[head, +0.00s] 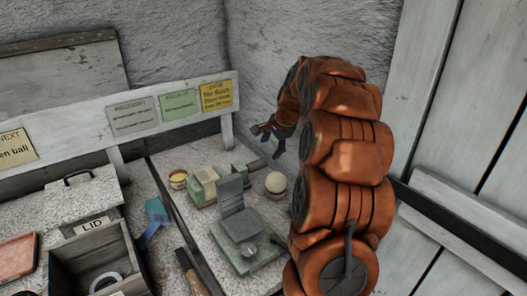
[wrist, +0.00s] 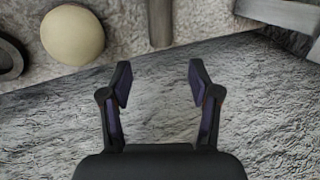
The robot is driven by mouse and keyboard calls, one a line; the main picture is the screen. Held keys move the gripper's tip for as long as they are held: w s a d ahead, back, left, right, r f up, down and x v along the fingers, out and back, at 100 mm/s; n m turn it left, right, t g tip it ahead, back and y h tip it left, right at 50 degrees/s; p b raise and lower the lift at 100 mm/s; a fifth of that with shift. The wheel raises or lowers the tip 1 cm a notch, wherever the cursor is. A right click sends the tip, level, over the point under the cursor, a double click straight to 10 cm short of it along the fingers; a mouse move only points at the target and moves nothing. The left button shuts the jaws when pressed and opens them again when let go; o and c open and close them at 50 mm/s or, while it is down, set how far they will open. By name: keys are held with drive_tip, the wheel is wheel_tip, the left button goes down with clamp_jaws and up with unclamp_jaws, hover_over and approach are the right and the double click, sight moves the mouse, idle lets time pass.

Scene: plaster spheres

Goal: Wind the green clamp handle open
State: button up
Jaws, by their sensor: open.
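The pale green clamp (head: 204,184) sits on the speckled bench in the head view, left of my gripper. A short dark handle (head: 257,164) sticks out from its right side. In the wrist view a brownish-grey rod (wrist: 160,22), which looks like this handle, enters from the top edge. My gripper (wrist: 159,80) is open and empty, with the rod's end beyond and between its fingertips, apart from them. In the head view my gripper (head: 272,131) hangs above and behind the handle, near the wall.
A cream ball (head: 276,182) stands right of the clamp; it also shows in the wrist view (wrist: 72,34). A green device with a grey plate (head: 247,252) stands in front. A small tin (head: 178,179) is left of the clamp. A wooden box (head: 98,258) stands lower left.

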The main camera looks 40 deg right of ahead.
sight(263, 160)
drive_tip(key=w+g+p, duration=0.2)
drive_tip(key=p, duration=0.1)
drive_tip(key=w+g+p, duration=0.1)
drive_tip(key=p, duration=0.3)
drive_tip(key=shift+w+d+f+g, duration=0.1)
drive_tip(key=shift+w+f+g, duration=0.1)
drive_tip(key=shift+w+g, duration=0.2)
drive_tip(key=shift+w+f+p, duration=0.15)
drive_tip(key=shift+f+p, duration=0.35)
drive_tip(key=shift+f, duration=0.85)
drive_tip(key=shift+w+f+p, duration=0.2)
drive_tip(key=shift+f+p, duration=0.25)
drive_tip(key=shift+f, duration=0.9)
drive_tip(key=shift+w+f+p, duration=0.15)
drive_tip(key=shift+f+p, duration=0.35)
drive_tip(key=shift+f, duration=0.85)
drive_tip(key=shift+c, duration=0.4)
drive_tip(key=c, duration=1.1)
drive_tip(key=shift+s+f+t+b, duration=0.15)
drive_tip(key=shift+t+b, duration=0.15)
drive_tip(key=shift+b, duration=0.75)
